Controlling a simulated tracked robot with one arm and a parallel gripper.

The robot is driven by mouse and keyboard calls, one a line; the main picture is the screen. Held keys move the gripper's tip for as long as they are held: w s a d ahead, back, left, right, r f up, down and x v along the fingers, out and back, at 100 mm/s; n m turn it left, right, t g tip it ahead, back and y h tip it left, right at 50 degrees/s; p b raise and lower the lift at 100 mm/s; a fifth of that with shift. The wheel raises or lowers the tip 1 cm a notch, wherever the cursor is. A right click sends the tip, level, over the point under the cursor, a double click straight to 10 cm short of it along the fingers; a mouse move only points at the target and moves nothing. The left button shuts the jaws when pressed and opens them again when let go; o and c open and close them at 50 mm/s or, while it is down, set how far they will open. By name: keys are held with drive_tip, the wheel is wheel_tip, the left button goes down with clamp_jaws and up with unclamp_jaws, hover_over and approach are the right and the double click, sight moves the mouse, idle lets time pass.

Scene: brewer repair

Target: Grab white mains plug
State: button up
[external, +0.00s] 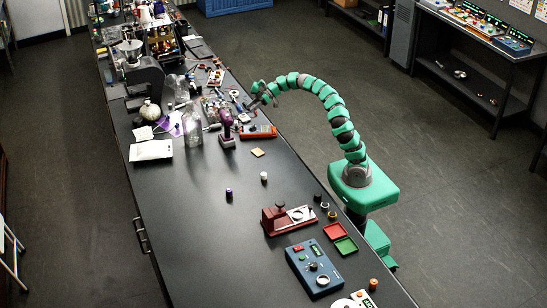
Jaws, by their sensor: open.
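My gripper (255,103) is at the end of my green segmented arm, open, low over the cluttered middle part of the long black bench. It is above and beside small parts that are too small to tell apart. I cannot pick out the white mains plug for certain. A small whitish item (243,117) lies just below and left of my gripper and may be it. Whether my gripper touches it cannot be told.
An orange-red meter (258,131) lies close below my gripper. A purple-topped press (227,132) and clear bottles (193,126) stand to the left. A red device (287,219) and a blue control box (314,267) sit nearer the camera. The bench's near left part (195,235) is clear.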

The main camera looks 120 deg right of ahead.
drive_tip(key=shift+s+d+f, duration=0.7)
drive_tip(key=shift+s+f, duration=0.1)
drive_tip(key=shift+f, duration=0.15)
approach(236, 121)
drive_tip(key=x, duration=0.5)
drive_tip(key=shift+s+d+f+b, duration=0.1)
drive_tip(key=shift+d+f+b, duration=0.05)
drive_tip(key=shift+f+b, duration=0.2)
drive_tip(key=shift+b+x, duration=0.3)
drive_tip(key=shift+x, duration=2.45)
drive_tip(key=shift+r, duration=0.1)
drive_tip(key=c, duration=1.1)
